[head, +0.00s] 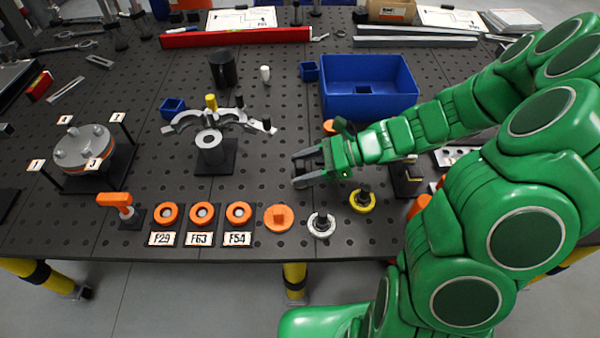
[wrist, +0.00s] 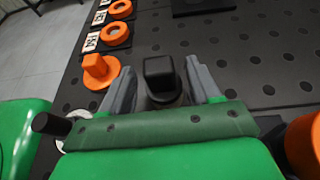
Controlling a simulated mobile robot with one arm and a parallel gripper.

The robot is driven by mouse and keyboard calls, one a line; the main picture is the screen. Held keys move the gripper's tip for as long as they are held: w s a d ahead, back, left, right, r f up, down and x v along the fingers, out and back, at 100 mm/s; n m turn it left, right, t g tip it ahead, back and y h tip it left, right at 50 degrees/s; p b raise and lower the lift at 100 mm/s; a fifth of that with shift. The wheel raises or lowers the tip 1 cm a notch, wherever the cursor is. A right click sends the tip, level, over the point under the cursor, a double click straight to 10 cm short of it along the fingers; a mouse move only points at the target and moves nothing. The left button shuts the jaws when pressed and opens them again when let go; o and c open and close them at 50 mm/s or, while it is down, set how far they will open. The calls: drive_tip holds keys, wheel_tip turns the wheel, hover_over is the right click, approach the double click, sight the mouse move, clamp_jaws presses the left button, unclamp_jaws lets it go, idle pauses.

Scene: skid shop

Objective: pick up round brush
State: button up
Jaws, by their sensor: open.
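My gripper (head: 297,169) is open, low over the middle of the pegboard table and pointing left in the head view. In the wrist view its two grey fingers (wrist: 161,80) stand apart. A black square-topped piece with a rounded dark base (wrist: 160,72) shows between them. It may be the round brush, but I see no bristles and cannot tell if the fingers touch it. A white ring with a black knob (head: 321,224) and a yellow ring with a black knob (head: 362,200) lie nearer the front edge.
An orange disc with a knob (head: 278,217) and several labelled orange rings (head: 202,213) line the front. A blue bin (head: 368,105) stands behind my arm. A grey cylinder on a stand (head: 212,152) is to the left. Bare table lies between it and my gripper.

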sight(295, 170)
drive_tip(key=shift+x, duration=1.5)
drive_tip(key=shift+w, duration=0.1)
drive_tip(key=c, duration=1)
